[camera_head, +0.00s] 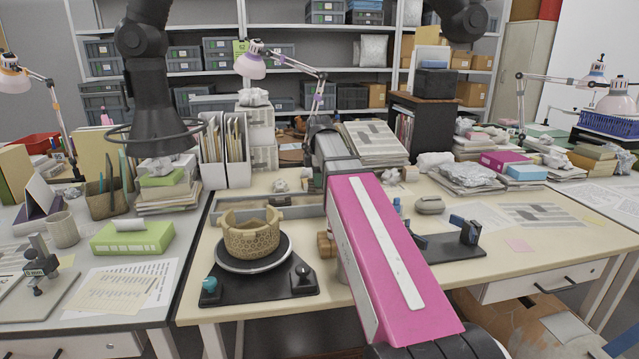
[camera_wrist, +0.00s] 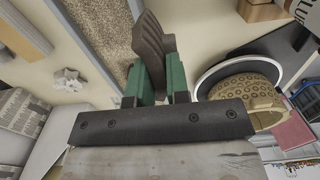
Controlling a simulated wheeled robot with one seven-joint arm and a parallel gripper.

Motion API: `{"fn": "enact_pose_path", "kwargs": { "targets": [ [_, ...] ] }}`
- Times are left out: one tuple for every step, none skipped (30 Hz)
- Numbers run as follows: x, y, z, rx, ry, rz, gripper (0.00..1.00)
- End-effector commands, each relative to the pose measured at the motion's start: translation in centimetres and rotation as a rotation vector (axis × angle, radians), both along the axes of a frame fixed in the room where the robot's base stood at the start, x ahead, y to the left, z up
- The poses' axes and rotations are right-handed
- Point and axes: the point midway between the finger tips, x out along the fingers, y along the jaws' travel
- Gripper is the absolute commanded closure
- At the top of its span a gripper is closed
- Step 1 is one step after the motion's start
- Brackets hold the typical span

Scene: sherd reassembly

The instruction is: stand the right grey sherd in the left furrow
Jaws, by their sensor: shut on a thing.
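My gripper (camera_wrist: 155,72) shows in the wrist view, its two green fingers shut on a dark grey-brown ridged sherd (camera_wrist: 150,38). The sherd sticks out beyond the fingertips, over or beside a tray of speckled sand (camera_wrist: 95,35). I cannot tell whether it touches the sand. No furrow can be made out. In the head view the tray's rim (camera_head: 220,217) shows behind the tan patterned bowl (camera_head: 253,240), and my magenta arm hides the gripper and sherd. The bowl, with a broken rim, sits on a round turntable (camera_wrist: 222,70) right of the gripper in the wrist view.
The turntable's black base has a teal knob (camera_head: 209,284) and a black knob (camera_head: 302,270). A black stand with blue clamps (camera_head: 462,230) is right of my arm. Upright file holders (camera_head: 231,162) stand behind the tray. Crumpled paper (camera_wrist: 69,79) lies left of the gripper.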

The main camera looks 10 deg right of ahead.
Motion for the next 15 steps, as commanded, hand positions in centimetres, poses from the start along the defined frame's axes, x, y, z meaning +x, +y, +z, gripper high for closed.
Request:
{"fn": "enact_pose_path", "kwargs": {
  "targets": [
    [-1.0, 0.2, 0.4, 0.000, -0.001, 0.001, 0.97],
    [-1.3, 0.2, 0.6, 0.000, -0.001, 0.001, 0.97],
    [-1.7, 0.3, 0.9, 0.000, -0.001, 0.001, 0.97],
    [-1.9, 0.4, 1.0, 0.000, -0.001, 0.000, 0.97],
    [-2.1, 0.4, 1.2, 0.000, -0.001, 0.000, 0.97],
    [-2.3, 0.5, 1.4, 0.000, -0.001, 0.000, 0.97],
    [-2.3, 0.7, 1.5, 0.000, -0.001, 0.001, 0.97],
    [-2.3, 0.9, 1.5, 0.000, -0.002, 0.001, 0.97],
    [-2.1, 1.3, 1.6, -0.001, -0.003, 0.001, 0.97],
    [-1.9, 1.7, 1.7, -0.001, -0.005, 0.001, 0.97],
    [-1.5, 2.1, 1.7, -0.002, -0.007, 0.002, 0.97],
    [-1.0, 3.0, 1.7, -0.003, -0.010, 0.003, 0.97],
    [-0.5, 3.7, 1.7, -0.004, -0.013, 0.003, 0.97],
    [0.0, 4.5, 1.7, -0.004, -0.017, 0.003, 0.97],
    [0.7, 5.8, 1.7, -0.005, -0.022, 0.003, 0.97]
  ]
}}
